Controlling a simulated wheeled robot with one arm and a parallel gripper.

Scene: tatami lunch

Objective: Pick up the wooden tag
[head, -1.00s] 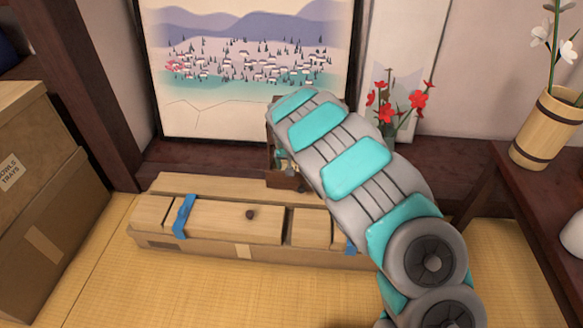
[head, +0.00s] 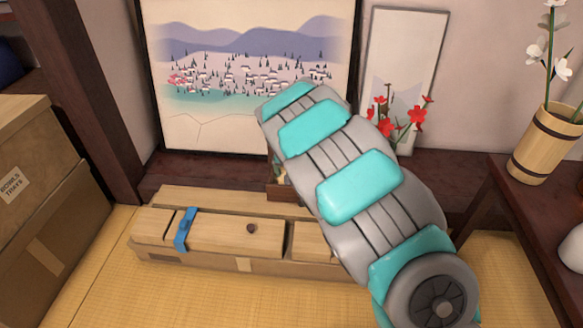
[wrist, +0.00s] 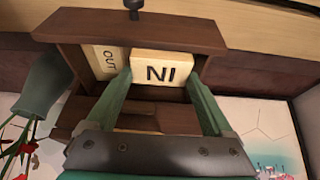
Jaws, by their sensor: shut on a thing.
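In the wrist view a pale wooden tag (wrist: 163,69) with dark letters that read "NI" in the picture sits between the two green fingers of my gripper (wrist: 159,75). The gripper is shut on this tag. A second pale tag marked "OUT" (wrist: 108,60) stands just to the left, partly behind the left finger. Both tags are at a dark brown wooden holder (wrist: 140,28) with a small dark knob. In the head view only a bit of the holder (head: 280,193) shows; my arm hides the gripper and the tags.
A long wooden box (head: 215,233) with a blue strap (head: 185,230) lies on the tatami. Cardboard boxes (head: 50,220) stand at left. Red flowers (head: 405,118) stand behind my arm. A dark table (head: 505,190) with a wooden vase (head: 545,145) is at right. Front-left tatami is clear.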

